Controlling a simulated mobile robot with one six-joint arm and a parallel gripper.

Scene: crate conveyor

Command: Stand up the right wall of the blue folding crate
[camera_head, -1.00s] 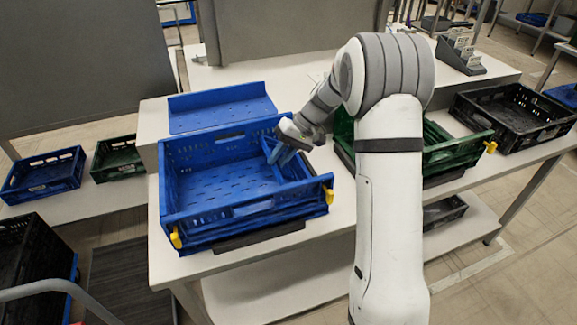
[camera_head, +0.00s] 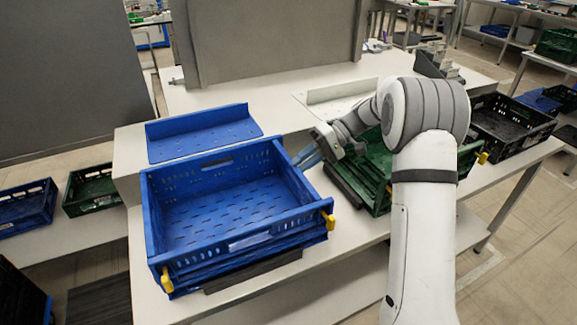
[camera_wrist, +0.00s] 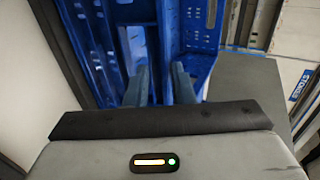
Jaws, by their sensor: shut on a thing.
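The blue folding crate (camera_head: 228,245) sits on the white table, its left wall (camera_head: 153,235) and back wall (camera_head: 212,165) standing. Its right wall (camera_head: 296,187) now also looks upright, running from the back corner to the front right corner. My gripper (camera_head: 305,158) is at the top of this wall near its back end, reaching in from the right. In the wrist view the two blue-grey fingers (camera_wrist: 158,84) are shut on the blue wall between them. Whether the wall is latched cannot be seen.
A blue tray-like panel (camera_head: 203,134) lies on the raised ledge behind the crate. A green crate (camera_head: 375,190) stands close on the right, partly behind my arm, with a black crate (camera_head: 512,125) beyond. Yellow clips (camera_head: 329,221) stick out at the blue crate's front corners.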

